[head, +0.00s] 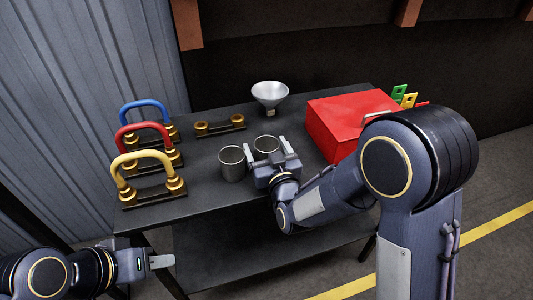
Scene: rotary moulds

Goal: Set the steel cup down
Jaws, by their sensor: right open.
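Two steel cups stand upright side by side on the dark table (205,190). The left cup (231,164) is clear of the jaws, with its right side close to a finger of my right gripper (266,150). The other cup (266,144) is between the open fingers of my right gripper, which reaches in from the front right. Its lower part is hidden by the gripper, so I cannot tell whether the fingers touch it. My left gripper (161,261) is low at the left, in front of the table; its jaw opening is not clear from this angle.
Blue (143,110), red (143,133) and yellow (147,165) handles on brass mounts line the left side. A brass-ended bar (220,125) and a white funnel (269,94) stand at the back. A red box (340,118) is at the right. The front left tabletop is clear.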

